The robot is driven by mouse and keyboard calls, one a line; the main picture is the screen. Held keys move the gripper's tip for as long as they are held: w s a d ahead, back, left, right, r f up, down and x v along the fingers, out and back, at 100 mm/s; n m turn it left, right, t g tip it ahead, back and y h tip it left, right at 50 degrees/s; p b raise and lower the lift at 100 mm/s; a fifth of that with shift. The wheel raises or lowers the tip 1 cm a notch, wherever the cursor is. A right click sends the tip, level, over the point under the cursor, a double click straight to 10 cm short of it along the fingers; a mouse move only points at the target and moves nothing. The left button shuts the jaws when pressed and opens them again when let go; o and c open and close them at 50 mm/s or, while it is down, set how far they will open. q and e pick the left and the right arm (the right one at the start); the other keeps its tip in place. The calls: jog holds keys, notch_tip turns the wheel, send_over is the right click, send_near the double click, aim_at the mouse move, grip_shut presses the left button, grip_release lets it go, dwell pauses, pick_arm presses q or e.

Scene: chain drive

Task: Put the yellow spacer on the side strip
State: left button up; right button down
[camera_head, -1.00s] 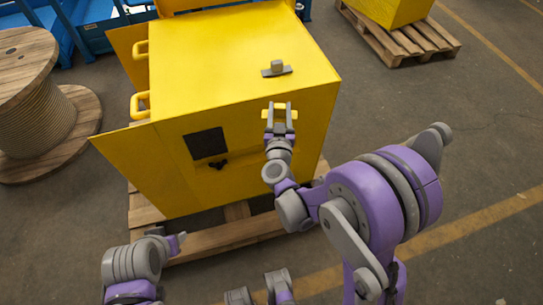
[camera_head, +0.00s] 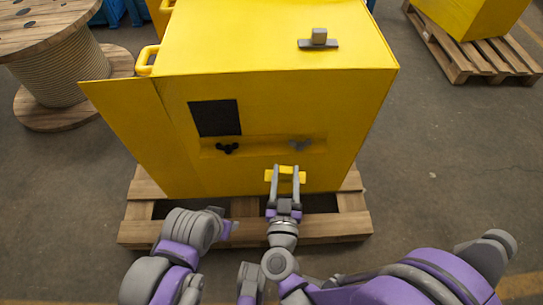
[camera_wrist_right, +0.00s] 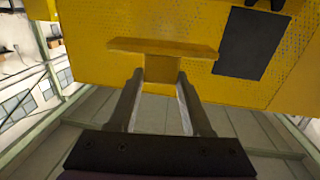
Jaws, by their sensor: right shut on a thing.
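My right gripper (camera_head: 285,172) is shut on the yellow spacer (camera_head: 285,178), low in front of the cabinet's front face. In the right wrist view the spacer (camera_wrist_right: 162,48) is a flat bar with a block below it, the block between the fingers. A long, shallow yellow strip (camera_head: 260,146) runs across the cabinet front, above the spacer in the head view; I cannot tell if this is the side strip. It bears a black three-lobed part (camera_head: 227,148) and a grey one (camera_head: 300,145). My left gripper (camera_head: 228,226) is at lower left; its jaws are unclear.
The yellow cabinet (camera_head: 270,110) stands on a wooden pallet (camera_head: 340,224). A dark square panel (camera_head: 215,117) is on its front, and a grey block on a plate (camera_head: 318,40) lies on top. A door stands open at left.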

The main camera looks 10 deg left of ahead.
jog(key=s+a+f+n+y+b, duration=0.1)
jog(key=s+a+f+y+b, duration=0.1)
jog(key=s+a+f+b, duration=0.25)
jog(key=shift+n, duration=0.3)
jog(key=p+x, duration=0.6)
jog(key=x, duration=1.3)
jog(key=shift+w+r, duration=0.1)
notch_tip(320, 180, down, 2)
jog(key=shift+f, duration=0.15)
notch_tip(320, 180, down, 4)
jog(key=shift+f+b, duration=0.15)
jog(key=shift+b, duration=0.75)
jog(key=shift+w+f, duration=0.2)
jog(key=shift+w, duration=0.05)
pick_arm(q)
jog(key=shift+x, duration=1.05)
jog(key=shift+s+f, duration=0.1)
jog(key=shift+s, duration=0.1)
